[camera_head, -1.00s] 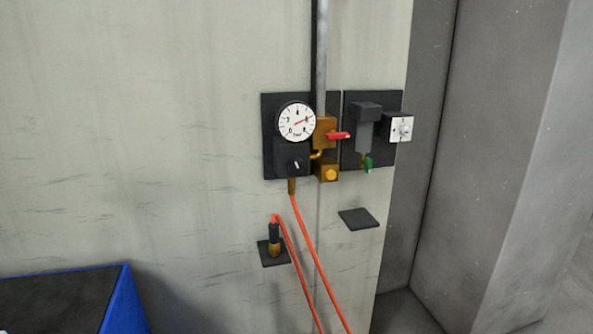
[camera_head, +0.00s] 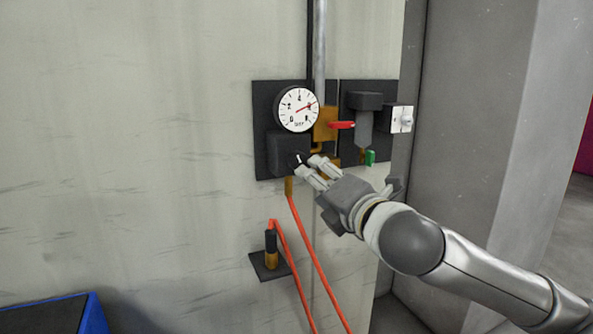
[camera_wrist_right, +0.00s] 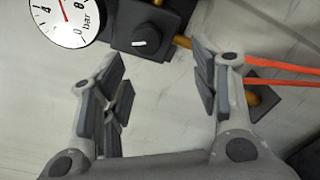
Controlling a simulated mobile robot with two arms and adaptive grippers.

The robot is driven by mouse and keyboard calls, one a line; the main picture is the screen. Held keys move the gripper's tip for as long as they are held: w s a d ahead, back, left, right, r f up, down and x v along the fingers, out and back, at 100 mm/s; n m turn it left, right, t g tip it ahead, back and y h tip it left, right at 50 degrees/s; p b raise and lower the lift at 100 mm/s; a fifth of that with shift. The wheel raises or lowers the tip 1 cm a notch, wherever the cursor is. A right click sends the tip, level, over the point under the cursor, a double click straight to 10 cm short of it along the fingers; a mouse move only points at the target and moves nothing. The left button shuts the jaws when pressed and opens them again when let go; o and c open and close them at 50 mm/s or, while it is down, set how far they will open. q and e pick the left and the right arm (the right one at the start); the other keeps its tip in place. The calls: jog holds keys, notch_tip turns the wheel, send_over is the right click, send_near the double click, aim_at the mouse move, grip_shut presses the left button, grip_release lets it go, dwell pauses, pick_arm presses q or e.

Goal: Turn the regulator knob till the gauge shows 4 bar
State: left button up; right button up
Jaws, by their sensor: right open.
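The round white gauge (camera_head: 297,110) sits on the dark wall panel. Its red needle points right and slightly up, near the 6 mark, past the 4 at the top. The regulator knob (camera_head: 299,158), dark with a white pointer line, is below the gauge on a dark block. My right gripper (camera_head: 312,168) is open, with its fingers just right of and below the knob. In the right wrist view the knob (camera_wrist_right: 146,38) shows beyond the gap between the open fingers (camera_wrist_right: 158,68), with nothing between them. The gauge (camera_wrist_right: 66,20) is partly cut off there. My left gripper is not in view.
A red lever (camera_head: 341,125) on a brass valve is right of the gauge. A filter unit (camera_head: 365,118) and a white switch box (camera_head: 402,119) are further right. Orange hose (camera_head: 305,250) hangs below. A blue-edged bin (camera_head: 95,313) is at lower left.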

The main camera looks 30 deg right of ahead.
aim_at(300, 163)
pick_arm(q)
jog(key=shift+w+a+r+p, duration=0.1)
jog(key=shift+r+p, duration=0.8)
jog(key=shift+p, duration=0.15)
pick_arm(e)
jog(key=shift+n, duration=0.5)
jog(key=w, duration=0.5)
jog(key=w+r, duration=0.1)
jog(key=w, duration=0.2)
jog(key=shift+w+r, duration=0.1)
jog(key=shift+w, duration=0.25)
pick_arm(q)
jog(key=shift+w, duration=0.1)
pick_arm(e)
jog(key=shift+c, duration=0.4)
jog(key=c, duration=1)
